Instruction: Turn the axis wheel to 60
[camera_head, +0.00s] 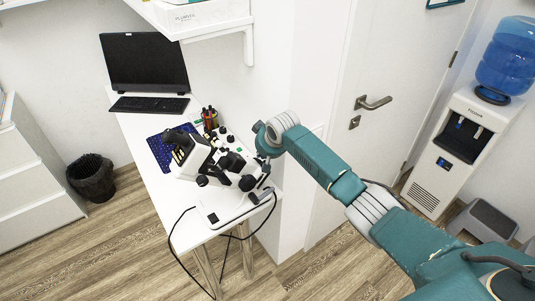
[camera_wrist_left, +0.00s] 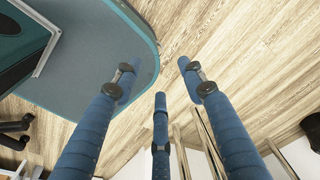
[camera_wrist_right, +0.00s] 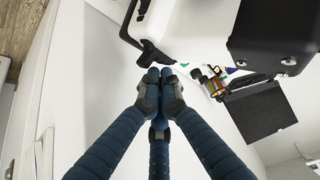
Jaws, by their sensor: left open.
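The white eye-test instrument (camera_head: 194,162) with black knobs stands on the white table (camera_head: 178,232) in the head view. Which knob is the axis wheel is too small to tell, and no scale can be read. My right gripper (camera_head: 265,163) is at the instrument's right side, mostly hidden by its wrist. In the right wrist view its fingertips (camera_wrist_right: 160,77) are together, close to a black part (camera_wrist_right: 152,54) of the instrument; I cannot tell whether they touch it. My left gripper (camera_wrist_left: 160,82) is open and empty in the left wrist view, above the floor.
A dark monitor (camera_head: 145,62), a keyboard (camera_head: 150,104) and a pen holder (camera_head: 210,118) stand towards the table's back. Black cables (camera_head: 181,262) hang off the front edge. A shelf (camera_head: 205,27) juts out above.

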